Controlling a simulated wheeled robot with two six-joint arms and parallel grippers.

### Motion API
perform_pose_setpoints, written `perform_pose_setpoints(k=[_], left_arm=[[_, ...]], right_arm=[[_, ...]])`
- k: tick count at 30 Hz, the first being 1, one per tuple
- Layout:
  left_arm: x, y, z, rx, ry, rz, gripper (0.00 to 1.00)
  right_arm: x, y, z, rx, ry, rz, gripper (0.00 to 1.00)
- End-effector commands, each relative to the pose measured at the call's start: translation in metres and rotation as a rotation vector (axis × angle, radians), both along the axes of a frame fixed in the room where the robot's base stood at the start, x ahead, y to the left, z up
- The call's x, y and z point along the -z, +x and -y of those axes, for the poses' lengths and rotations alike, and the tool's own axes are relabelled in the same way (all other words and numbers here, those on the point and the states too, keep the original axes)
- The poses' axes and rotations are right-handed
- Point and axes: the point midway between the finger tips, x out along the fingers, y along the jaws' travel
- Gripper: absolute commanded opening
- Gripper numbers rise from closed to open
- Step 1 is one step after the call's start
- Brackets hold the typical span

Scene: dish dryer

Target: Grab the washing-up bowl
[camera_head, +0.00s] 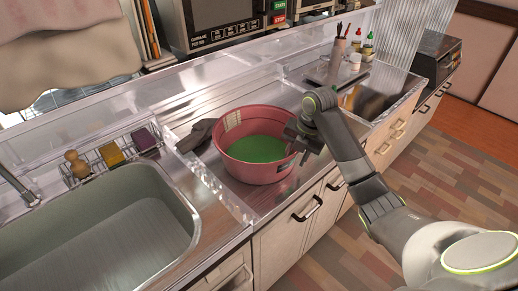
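The washing-up bowl (259,172) is a round pinkish-red tub on the metal counter, right of the sink. Its inside bottom is green, and a pale label sits on its far left inner wall. My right gripper (296,142) is at the bowl's right rim, its dark fingers overlapping the rim in the picture. I cannot tell whether the fingers are closed on the rim. My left gripper is not in view.
A sink (110,240) lies at the left, with a wire rack (110,157) of small items behind it. A dark grey item (197,135) lies left of the bowl. A microwave (215,25) stands behind. Bottles and a utensil cup (337,47) stand at back right.

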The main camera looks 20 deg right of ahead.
Motion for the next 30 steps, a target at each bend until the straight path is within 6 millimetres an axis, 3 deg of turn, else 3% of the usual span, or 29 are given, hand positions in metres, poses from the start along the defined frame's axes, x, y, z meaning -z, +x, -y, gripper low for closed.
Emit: perform_pose_setpoints(k=[5,13,30], left_arm=[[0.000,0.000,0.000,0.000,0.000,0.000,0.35],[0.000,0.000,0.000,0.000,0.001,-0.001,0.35],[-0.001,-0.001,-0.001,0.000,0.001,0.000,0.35]], right_arm=[[0.000,0.000,0.000,0.000,0.000,0.000,0.35],[0.000,0.000,0.000,0.000,0.000,0.000,0.01],[-0.010,0.001,0.000,-0.001,0.000,0.004,0.00]])
